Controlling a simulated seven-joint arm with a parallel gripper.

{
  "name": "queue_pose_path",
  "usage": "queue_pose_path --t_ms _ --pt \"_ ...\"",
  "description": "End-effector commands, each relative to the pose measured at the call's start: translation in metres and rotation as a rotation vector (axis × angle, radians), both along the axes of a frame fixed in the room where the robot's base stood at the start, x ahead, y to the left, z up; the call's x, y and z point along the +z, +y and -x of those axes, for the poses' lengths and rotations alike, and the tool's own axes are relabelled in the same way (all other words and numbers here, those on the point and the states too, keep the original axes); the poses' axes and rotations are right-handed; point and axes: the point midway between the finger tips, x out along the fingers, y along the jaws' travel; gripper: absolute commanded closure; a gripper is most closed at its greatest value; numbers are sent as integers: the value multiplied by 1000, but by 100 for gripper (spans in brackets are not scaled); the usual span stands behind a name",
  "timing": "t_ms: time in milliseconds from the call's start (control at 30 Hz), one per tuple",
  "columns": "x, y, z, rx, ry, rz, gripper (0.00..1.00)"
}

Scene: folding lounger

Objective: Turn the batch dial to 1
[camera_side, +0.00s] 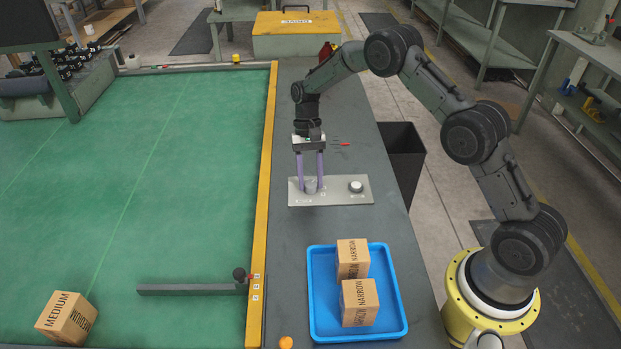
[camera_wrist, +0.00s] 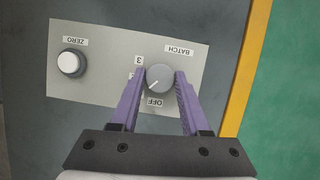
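The grey batch dial (camera_wrist: 160,80) is on a light panel (camera_wrist: 100,85), under an upside-down "BATCH" label. A white pointer mark on its face points to the lower left, between the "OFF" label (camera_wrist: 155,102) and a partly hidden label at the left. A "3" label (camera_wrist: 139,60) shows at the upper left. The purple fingers of my gripper (camera_wrist: 161,75) stand on either side of the dial and appear to touch it. The left finger hides part of the scale. In the side view my gripper (camera_side: 310,182) reaches down around the dial (camera_side: 311,187).
The zero knob (camera_wrist: 71,63) is on the same panel. A blue tray (camera_side: 318,310) with two "NARROW" boxes (camera_side: 352,258) stands nearer the camera. A yellow rail (camera_side: 262,190) borders the green surface (camera_side: 150,190), where a "MEDIUM" box (camera_side: 66,318) sits.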

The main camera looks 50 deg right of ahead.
Motion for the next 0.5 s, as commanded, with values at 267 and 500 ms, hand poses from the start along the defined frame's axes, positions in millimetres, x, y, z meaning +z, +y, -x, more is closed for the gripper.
queue_pose_path --t_ms 267,500 --pt "1 0 -1 -1 -2 1 24" --pt "2 -1 -1 -2 -2 0 24"
